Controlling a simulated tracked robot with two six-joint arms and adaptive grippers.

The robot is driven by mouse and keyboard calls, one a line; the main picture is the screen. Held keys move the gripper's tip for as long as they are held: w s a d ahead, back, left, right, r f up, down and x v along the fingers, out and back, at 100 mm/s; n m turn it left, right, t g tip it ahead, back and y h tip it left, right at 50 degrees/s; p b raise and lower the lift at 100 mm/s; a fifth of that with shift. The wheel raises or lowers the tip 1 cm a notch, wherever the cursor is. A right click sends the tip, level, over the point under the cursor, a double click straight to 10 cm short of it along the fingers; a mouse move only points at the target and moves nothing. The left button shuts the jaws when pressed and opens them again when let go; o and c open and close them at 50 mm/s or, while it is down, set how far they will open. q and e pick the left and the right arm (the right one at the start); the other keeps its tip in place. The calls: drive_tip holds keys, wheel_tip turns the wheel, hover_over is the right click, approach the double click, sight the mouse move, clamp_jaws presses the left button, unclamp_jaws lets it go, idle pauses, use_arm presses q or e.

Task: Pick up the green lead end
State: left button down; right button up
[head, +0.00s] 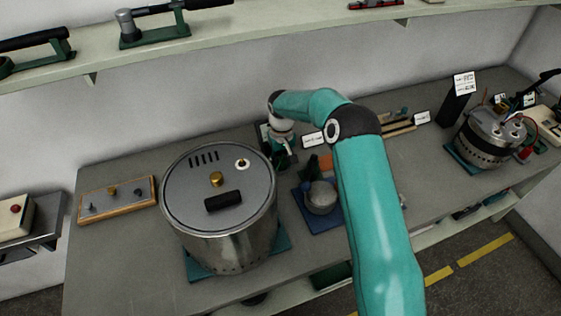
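I cannot make out a green lead end anywhere in the head view. My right gripper (284,158) is at the back of the grey workbench (120,245), just right of the large steel pot. It points down, dark and small, close to the bench top. The view is too small to tell whether its fingers are open or shut, or whether they touch anything. My teal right arm covers part of the bench to the right of it. My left gripper is not in view.
The lidded steel pot (225,235) stands on a teal mat. A grey bowl (321,198) sits on a blue mat (326,222). A wooden-edged panel (117,199) lies left. Another steel vessel (487,138) stands right. A shelf (270,35) runs above. The front left bench corner is clear.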

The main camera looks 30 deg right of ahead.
drive_tip(key=c, duration=0.6)
